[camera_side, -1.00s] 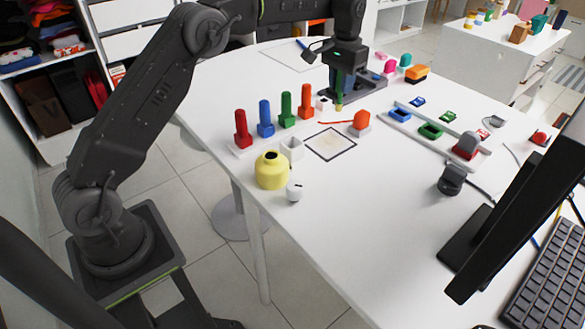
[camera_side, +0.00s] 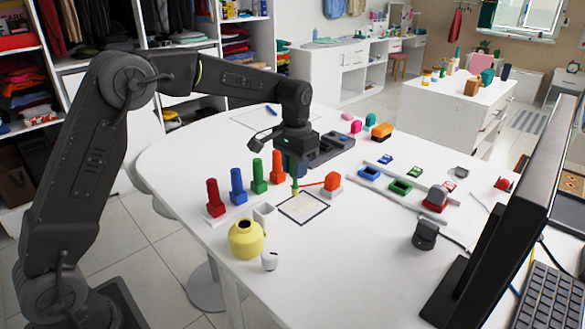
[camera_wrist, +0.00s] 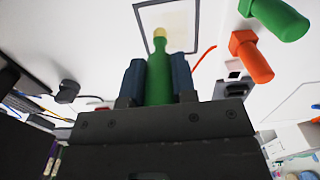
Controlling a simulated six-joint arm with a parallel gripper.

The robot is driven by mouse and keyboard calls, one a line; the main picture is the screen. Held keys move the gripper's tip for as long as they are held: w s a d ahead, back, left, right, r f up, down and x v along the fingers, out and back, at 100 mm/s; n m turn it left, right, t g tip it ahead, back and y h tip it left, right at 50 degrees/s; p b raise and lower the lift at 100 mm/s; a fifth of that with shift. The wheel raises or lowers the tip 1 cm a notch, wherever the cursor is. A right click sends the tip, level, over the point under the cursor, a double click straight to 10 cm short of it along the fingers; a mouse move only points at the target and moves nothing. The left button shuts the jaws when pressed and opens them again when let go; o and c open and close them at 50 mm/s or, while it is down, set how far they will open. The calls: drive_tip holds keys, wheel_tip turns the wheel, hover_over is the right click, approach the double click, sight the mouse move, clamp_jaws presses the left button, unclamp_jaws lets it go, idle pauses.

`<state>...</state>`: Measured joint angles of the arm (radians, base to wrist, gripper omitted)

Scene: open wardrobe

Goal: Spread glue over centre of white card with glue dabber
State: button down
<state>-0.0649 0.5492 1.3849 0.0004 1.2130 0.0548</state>
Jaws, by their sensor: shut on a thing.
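My gripper (camera_side: 297,166) is shut on the green glue dabber (camera_side: 295,187) and holds it tip down by the far corner of the white card (camera_side: 305,207). In the wrist view, the blue fingers of my gripper (camera_wrist: 160,80) clamp the dabber's green body (camera_wrist: 159,77), and its yellow tip (camera_wrist: 159,36) shows over the card (camera_wrist: 182,14). The card lies flat, with a dark border and a faint cream patch. I cannot tell whether the tip touches it. A yellow pot (camera_side: 246,240) with a dark opening stands left of the card.
Red (camera_side: 214,198), blue (camera_side: 237,186), green (camera_side: 258,176) and orange (camera_side: 277,166) upright pieces stand in a row to the left. The table in front of the card is clear.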

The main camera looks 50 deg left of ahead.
sight(295, 195)
drive_tip(key=shift+f, duration=2.75)
drive_tip(key=shift+w+f, duration=0.5)
drive_tip(key=shift+w, duration=0.05)
drive_tip(key=shift+w+r, duration=0.2)
drive_tip(key=shift+w, duration=3.2)
drive_tip(key=shift+s+a, duration=0.2)
drive_tip(key=shift+a, duration=0.4)
drive_tip(key=shift+s+f, duration=0.25)
drive_tip(key=shift+s, duration=3.2)
drive_tip(key=shift+s+a, duration=0.3)
drive_tip(key=shift+a, duration=0.15)
drive_tip(key=shift+w+r, duration=0.1)
drive_tip(key=shift+w, duration=2.9)
drive_tip(key=shift+w+r, duration=0.1)
drive_tip(key=shift+w, duration=0.6)
drive_tip(key=shift+w+r, duration=0.2)
drive_tip(key=shift+w, duration=0.05)
wheel_tip(295, 195, up, 7)
drive_tip(key=shift+r, duration=0.15)
